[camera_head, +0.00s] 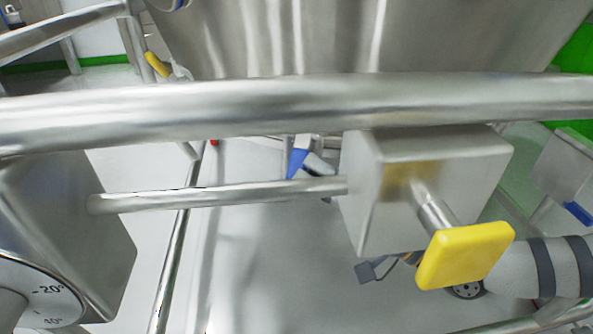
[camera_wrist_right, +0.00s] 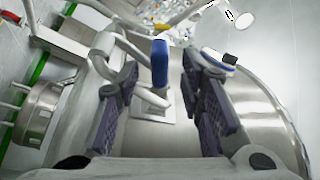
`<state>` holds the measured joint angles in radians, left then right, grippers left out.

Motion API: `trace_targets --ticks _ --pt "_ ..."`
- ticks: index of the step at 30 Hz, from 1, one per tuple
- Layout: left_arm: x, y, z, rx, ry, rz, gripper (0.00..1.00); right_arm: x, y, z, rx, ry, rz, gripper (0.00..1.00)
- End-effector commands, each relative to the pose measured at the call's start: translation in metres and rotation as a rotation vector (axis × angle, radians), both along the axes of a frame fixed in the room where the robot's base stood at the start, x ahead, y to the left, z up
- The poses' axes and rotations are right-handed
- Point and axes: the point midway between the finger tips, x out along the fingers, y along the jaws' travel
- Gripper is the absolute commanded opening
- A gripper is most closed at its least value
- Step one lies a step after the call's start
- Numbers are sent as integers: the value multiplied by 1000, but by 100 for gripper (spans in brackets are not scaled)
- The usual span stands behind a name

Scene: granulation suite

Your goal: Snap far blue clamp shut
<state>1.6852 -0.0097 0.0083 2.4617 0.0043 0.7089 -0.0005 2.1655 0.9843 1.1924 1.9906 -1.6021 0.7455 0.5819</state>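In the right wrist view a blue clamp handle (camera_wrist_right: 160,63) on a metal fitting shows between the spread, dark ridged fingers of my right gripper (camera_wrist_right: 160,82). The gripper is open, and I cannot tell whether either finger touches the handle. A second blue-edged part (camera_wrist_right: 219,58) is beyond the right finger. In the head view a blue part (camera_head: 297,162) shows below the steel rail, partly hidden; I cannot tell which clamp it is. My right arm comes in from the right behind the yellow knob, and its gripper is mostly hidden there. My left gripper is not in view.
A thick steel rail (camera_head: 250,112) crosses the head view. A steel box (camera_head: 375,215) with a yellow knob (camera_head: 465,255) stands in front of my right arm. A thinner bar (camera_head: 240,196) joins it to a box with a dial (camera_head: 40,298) at left. Pale floor lies below.

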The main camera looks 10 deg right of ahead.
Motion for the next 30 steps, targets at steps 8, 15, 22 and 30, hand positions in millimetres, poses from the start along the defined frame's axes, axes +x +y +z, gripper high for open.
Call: trace_targets --ticks 8,15,22,30 --pt "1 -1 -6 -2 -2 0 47 22 26 8 0 2 0 35" --pt "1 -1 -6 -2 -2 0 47 22 27 8 0 2 -1 35" --pt "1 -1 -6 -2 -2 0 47 22 26 8 0 2 -1 0" --pt "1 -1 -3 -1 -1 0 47 22 27 9 6 20 -2 0"
